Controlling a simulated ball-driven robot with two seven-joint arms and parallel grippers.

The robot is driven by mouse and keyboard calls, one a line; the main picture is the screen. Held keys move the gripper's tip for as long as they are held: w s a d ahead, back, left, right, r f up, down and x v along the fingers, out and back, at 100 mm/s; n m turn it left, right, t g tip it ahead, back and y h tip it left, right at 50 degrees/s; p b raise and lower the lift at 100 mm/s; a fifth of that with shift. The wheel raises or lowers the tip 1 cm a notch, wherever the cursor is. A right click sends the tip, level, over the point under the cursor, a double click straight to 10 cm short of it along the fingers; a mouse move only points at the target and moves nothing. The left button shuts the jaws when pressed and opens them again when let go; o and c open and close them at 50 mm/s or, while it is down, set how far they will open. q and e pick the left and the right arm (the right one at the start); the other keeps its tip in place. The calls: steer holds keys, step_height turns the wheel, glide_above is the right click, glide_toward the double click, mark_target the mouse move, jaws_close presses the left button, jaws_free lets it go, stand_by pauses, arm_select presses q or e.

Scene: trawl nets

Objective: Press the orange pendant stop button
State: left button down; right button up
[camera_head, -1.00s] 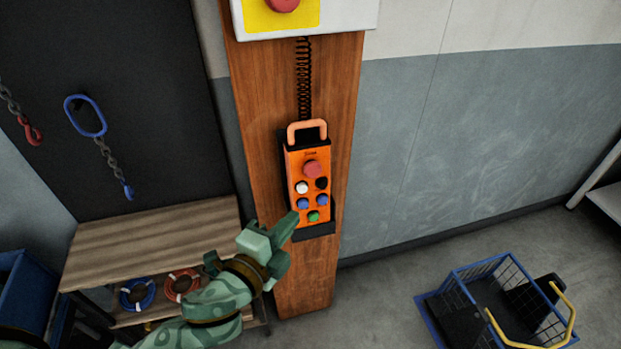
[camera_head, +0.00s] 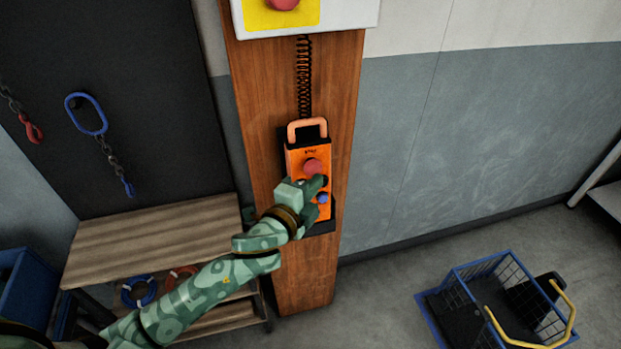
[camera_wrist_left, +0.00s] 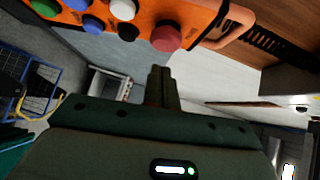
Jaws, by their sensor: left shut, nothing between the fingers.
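The orange pendant (camera_head: 296,158) hangs on the wooden post. Its large red stop button (camera_head: 312,166) is near the top of its face, below the handle. The red button also shows in the left wrist view (camera_wrist_left: 166,37), with smaller green, blue, white and black buttons beside it. My left gripper (camera_head: 319,184) is shut and empty, in front of the pendant just below the red button. It hides most of the smaller buttons in the head view. In the wrist view the fingertips (camera_wrist_left: 160,72) appear apart from the red button. My right gripper is not in view.
A white box with a yellow plate and another red button (camera_head: 284,4) is above the pendant, joined by a coiled cord (camera_head: 304,80). A wooden shelf unit (camera_head: 150,230) stands at left. A blue wire basket (camera_head: 500,290) sits on the floor at right.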

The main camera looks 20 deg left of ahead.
mark_target(310, 170)
arm_select(q)
steer(key=shift+w+a+f, duration=0.15)
steer(key=shift+w+a, duration=0.5)
steer(key=shift+w, duration=0.2)
steer(key=shift+w+a+f, duration=0.1)
steer(key=shift+w+a, duration=0.5)
steer(key=shift+w, duration=0.3)
steer(key=shift+p, duration=0.3)
